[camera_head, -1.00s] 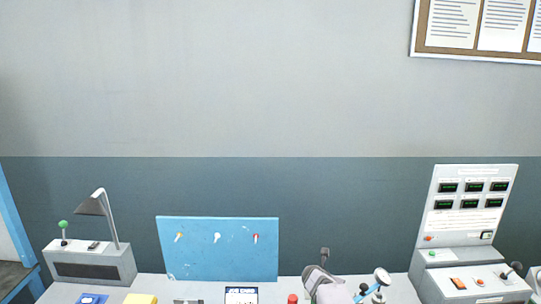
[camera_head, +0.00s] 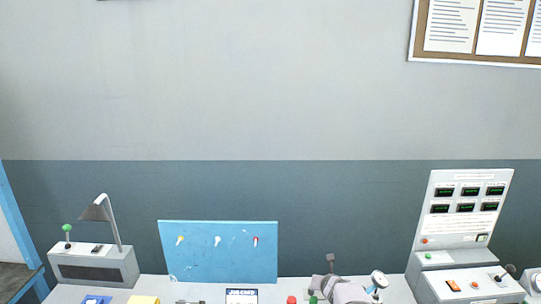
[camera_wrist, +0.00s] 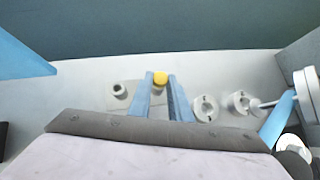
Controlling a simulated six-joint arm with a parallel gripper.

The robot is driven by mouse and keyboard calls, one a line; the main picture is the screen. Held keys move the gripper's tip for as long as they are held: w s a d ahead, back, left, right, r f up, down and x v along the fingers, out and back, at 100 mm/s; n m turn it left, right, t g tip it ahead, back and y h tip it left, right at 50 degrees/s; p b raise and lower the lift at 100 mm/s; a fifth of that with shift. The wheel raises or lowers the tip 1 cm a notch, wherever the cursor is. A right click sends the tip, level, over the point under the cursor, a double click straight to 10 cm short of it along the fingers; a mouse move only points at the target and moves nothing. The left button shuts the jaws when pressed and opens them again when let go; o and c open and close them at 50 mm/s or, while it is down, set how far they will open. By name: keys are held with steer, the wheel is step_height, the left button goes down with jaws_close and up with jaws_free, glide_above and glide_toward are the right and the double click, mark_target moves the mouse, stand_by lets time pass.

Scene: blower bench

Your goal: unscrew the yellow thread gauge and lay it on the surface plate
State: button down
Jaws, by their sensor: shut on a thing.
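A pale grey block with a round, dark-holed boss (camera_wrist: 119,89) is just left of the fingers. In the head view my arm is at the bottom edge and the gauge cannot be made out. I cannot identify the surface plate in either view.
In the wrist view, round grey fittings (camera_wrist: 205,108) stand right of the fingers. In the head view, a blue tool board (camera_head: 218,252), a lamp (camera_head: 97,210) and a control console (camera_head: 465,215) stand along the bench back. A red-topped item (camera_head: 291,299) is left of my arm.

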steer(key=shift+w+a+n+y+p, duration=0.1)
steer(key=shift+a+n+y+p, duration=0.45)
steer(key=shift+p, duration=0.55)
steer(key=shift+d, duration=0.1)
steer(key=c, duration=1.9)
jaws_free()
steer(key=shift+f+h, duration=0.1)
steer(key=shift+h, duration=0.15)
steer(key=shift+m+h+b, duration=0.3)
steer(key=shift+m+b, duration=0.15)
steer(key=shift+m, duration=0.1)
steer(key=shift+f+m+h+b, duration=0.1)
steer(key=shift+m+h+b, duration=0.25)
steer(key=shift+b, duration=0.35)
steer(key=shift+d+m+g+h+b, duration=0.1)
steer(key=shift+m+g+h+b, duration=0.4)
steer(key=shift+m+b, duration=0.55)
steer(key=shift+h+b, duration=0.25)
steer(key=shift+b, duration=0.45)
